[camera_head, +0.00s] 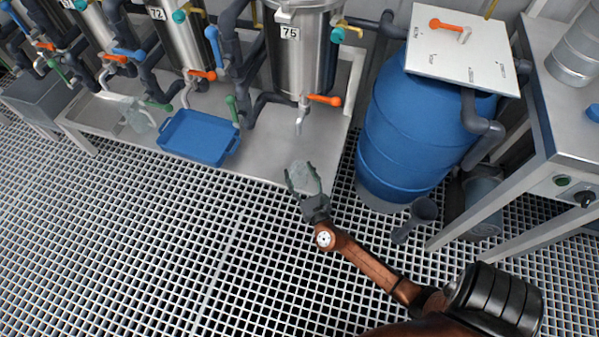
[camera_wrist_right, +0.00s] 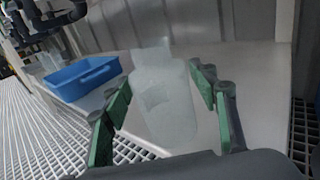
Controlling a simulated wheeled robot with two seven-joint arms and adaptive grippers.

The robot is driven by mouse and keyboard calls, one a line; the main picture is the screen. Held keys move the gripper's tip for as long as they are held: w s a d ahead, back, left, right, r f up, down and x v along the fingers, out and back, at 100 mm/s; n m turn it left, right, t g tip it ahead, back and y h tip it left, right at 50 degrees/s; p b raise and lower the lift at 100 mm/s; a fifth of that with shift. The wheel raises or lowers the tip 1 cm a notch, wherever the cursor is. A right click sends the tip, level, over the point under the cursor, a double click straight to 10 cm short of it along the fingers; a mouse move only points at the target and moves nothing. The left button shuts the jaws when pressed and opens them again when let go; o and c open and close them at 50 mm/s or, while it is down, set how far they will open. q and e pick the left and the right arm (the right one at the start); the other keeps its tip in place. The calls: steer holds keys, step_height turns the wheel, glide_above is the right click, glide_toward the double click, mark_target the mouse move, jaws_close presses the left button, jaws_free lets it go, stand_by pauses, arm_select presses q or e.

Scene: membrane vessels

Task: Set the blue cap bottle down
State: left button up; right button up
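A pale, translucent bottle (camera_head: 303,177) is between the fingers of my right gripper (camera_head: 304,182), by the front edge of the steel bench. The bottle also shows in the right wrist view (camera_wrist_right: 163,105), nearly upright in the picture, between the two green finger pads. My left gripper is not in view.
A blue tray (camera_head: 199,137) lies on the bench (camera_head: 262,150), left of my right gripper. Another clear vessel (camera_head: 137,118) is farther left. Steel tank 75 (camera_head: 300,60) with an orange-handled tap stands behind. A large blue barrel (camera_head: 415,125) stands to the right.

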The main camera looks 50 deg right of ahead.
steer(key=shift+o, duration=0.5)
steer(key=shift+r, duration=0.15)
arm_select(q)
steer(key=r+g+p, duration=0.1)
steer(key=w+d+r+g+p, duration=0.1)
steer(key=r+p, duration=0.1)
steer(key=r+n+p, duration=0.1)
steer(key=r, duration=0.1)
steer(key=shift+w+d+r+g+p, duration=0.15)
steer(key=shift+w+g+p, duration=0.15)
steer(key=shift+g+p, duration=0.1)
arm_select(e)
steer(key=v, duration=1.2)
